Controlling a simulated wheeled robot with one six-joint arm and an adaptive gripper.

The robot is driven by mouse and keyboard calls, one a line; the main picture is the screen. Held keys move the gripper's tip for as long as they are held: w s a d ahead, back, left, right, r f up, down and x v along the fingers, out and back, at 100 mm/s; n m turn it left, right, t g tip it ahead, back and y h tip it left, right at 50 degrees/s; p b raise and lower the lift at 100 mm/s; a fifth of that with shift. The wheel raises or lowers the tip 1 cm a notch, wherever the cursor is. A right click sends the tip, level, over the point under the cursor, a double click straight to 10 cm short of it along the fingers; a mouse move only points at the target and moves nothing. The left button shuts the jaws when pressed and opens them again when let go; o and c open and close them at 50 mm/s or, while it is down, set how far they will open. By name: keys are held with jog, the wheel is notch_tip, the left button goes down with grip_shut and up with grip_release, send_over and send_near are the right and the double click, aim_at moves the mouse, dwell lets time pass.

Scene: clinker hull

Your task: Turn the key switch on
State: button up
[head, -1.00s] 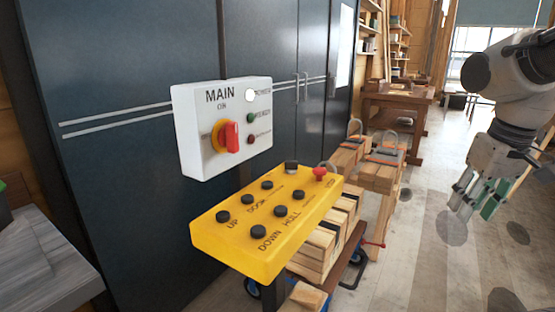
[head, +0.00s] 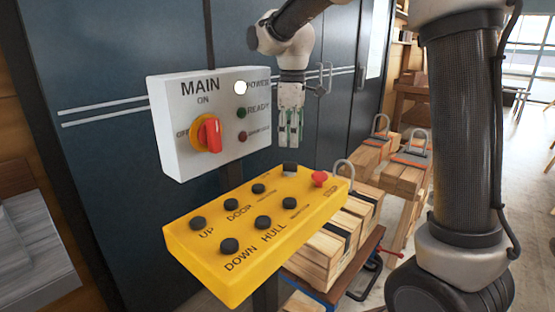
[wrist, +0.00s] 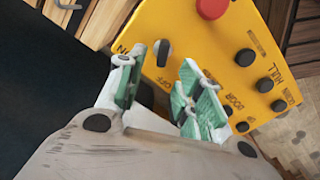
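A small dark switch knob (head: 290,168) stands at the back edge of the yellow control panel (head: 180,240). In the wrist view the knob (wrist: 163,53) is an upright grey-black bar. A partly hidden label ending in N is left of it and OFF is below it. My gripper (head: 290,128) hangs fingers down above and behind the panel, clear of the knob. In the wrist view the green-padded fingers (wrist: 162,82) are apart with nothing between them, and the knob shows just beyond the gap.
A white MAIN box (head: 168,160) with a red rotary handle (head: 210,133) on a yellow disc is on the dark cabinet to the left. A red mushroom button (head: 319,179) and several black buttons share the panel. Strapped timber (head: 325,245) lies behind the panel.

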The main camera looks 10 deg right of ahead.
aim_at(290, 168)
jog(key=shift+s+n, duration=0.2)
jog(key=shift+n, duration=0.3)
jog(key=shift+f, duration=0.2)
notch_tip(290, 168, down, 8)
jog(key=shift+d+r, duration=0.1)
jog(key=shift+r, duration=0.15)
grip_shut()
